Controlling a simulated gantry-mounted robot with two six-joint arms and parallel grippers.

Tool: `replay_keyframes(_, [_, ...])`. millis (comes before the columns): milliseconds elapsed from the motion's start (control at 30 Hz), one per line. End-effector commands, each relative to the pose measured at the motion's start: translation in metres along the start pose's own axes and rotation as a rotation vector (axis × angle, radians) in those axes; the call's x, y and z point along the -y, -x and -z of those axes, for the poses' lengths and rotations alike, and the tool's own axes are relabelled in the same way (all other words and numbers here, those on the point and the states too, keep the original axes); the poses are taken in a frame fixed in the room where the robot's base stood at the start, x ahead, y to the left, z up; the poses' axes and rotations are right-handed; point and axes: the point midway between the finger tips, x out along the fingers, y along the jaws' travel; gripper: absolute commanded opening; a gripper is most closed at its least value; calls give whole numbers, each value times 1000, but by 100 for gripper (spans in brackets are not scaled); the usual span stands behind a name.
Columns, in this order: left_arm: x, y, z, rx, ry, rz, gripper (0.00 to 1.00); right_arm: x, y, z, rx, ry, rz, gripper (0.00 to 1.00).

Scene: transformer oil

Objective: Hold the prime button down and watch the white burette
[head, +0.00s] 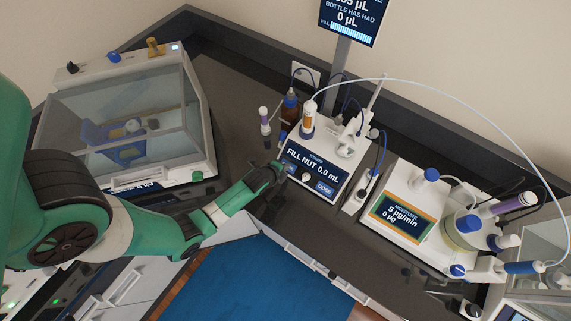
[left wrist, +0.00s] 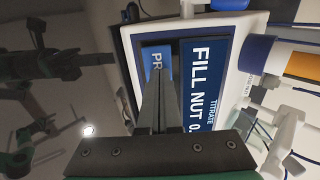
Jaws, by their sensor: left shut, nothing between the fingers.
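The titrator (head: 330,150) is a white box with a dark screen reading "FILL NUT 0.0 mL"; the screen also fills much of the left wrist view (left wrist: 205,85). A blue button lettered "PR" (left wrist: 157,66) shows beside that text, partly covered by my fingers. My left gripper (head: 277,168) is shut and empty at the screen's left end. In the left wrist view its fingers (left wrist: 158,95) overlap the button; I cannot tell whether they touch it. A white burette with an orange band (head: 308,120) stands upright on the titrator.
A blue DOSE button (head: 324,188) is at the screen's lower edge. A brown bottle (head: 290,107) and a small vial (head: 264,120) stand behind left. A moisture meter (head: 408,215) stands to the right, a clear-fronted cabinet (head: 125,120) to the left. A display (head: 352,18) hangs above.

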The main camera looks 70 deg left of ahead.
Motion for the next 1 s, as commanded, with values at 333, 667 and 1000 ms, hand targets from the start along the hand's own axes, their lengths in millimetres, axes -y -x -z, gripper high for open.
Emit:
replay_keyframes(333, [6,17,2,-2,-3,-2,0,0,-15,14,0,0,0,50])
replay_keyframes(667, [8,85,5,-8,-9,1,0,0,-40,37,0,0,0,50])
replay_keyframes(1000, [6,132,4,-7,-8,-1,0,0,-44,41,0,0,0,50])
